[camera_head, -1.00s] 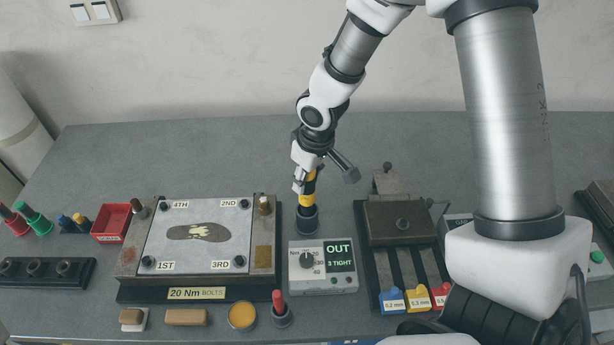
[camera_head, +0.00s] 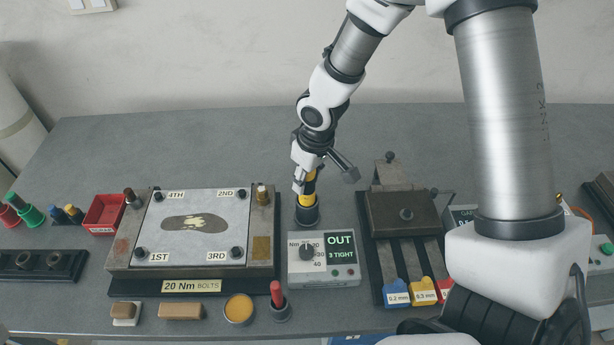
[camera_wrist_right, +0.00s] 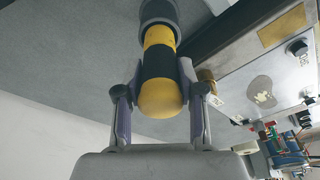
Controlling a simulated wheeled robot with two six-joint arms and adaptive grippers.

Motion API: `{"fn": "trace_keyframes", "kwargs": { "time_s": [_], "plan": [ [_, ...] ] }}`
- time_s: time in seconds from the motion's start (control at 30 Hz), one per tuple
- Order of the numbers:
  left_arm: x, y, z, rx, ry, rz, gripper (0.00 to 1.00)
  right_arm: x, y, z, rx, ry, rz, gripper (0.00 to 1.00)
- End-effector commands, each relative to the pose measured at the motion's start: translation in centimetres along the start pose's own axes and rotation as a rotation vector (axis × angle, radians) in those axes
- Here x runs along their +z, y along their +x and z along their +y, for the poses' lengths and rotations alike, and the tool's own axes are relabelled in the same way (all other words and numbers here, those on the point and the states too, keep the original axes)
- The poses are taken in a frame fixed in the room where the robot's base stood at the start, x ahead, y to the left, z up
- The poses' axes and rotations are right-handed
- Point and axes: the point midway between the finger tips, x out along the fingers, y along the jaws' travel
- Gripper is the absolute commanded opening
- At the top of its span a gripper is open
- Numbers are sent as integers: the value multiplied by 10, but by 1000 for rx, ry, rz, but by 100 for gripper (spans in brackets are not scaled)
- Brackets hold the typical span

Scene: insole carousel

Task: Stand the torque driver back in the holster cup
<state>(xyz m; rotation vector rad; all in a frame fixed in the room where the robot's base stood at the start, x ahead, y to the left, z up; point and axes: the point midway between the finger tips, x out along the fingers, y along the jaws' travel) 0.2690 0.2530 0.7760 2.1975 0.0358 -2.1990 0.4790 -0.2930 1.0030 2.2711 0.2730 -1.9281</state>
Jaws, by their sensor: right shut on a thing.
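The torque driver (camera_head: 307,198), with a yellow and black grip, is upright at the holster cup (camera_head: 307,213), a dark round cup behind the torque display box. Its lower end is hidden inside the cup's mouth. My right gripper (camera_head: 308,182) is shut on the driver's upper part, just above the cup. In the right wrist view the driver (camera_wrist_right: 158,65) lies between the two fingers (camera_wrist_right: 160,105), its rounded yellow end towards the palm, and the cup (camera_wrist_right: 158,12) surrounds its far end. How deep it sits cannot be seen. My left gripper is not in view.
The display box (camera_head: 324,258) reading "OUT, 3 TIGHT" stands just in front of the cup. The bolted plate fixture (camera_head: 190,286) is to the left, a dark clamp block (camera_head: 400,215) to the right. A red-topped tool (camera_head: 277,295) stands in front. The bench behind the cup is clear.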

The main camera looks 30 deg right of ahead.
Motion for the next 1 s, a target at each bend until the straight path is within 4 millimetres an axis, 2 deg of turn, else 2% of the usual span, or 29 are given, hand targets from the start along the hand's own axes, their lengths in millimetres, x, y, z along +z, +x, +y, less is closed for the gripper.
{"fn": "trace_keyframes", "kwargs": {
  "time_s": [0.17, 0.43, 0.47, 0.53, 0.87, 1.0],
  "plan": [
    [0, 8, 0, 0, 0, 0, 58, 1, 8, 0, 0, 0, 1, 0],
    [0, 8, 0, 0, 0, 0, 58, 1, 8, 0, 0, 0, 1, 0],
    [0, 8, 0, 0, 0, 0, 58, 1, 8, 0, 0, 0, 1, 42],
    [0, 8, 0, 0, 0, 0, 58, 1, 8, 0, 0, 0, 1, 67],
    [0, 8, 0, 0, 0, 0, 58, 1, 7, 0, 0, 0, 0, 68],
    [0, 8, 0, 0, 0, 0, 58, 0, -9, 0, 1, 1, 3, 68]
  ]
}}
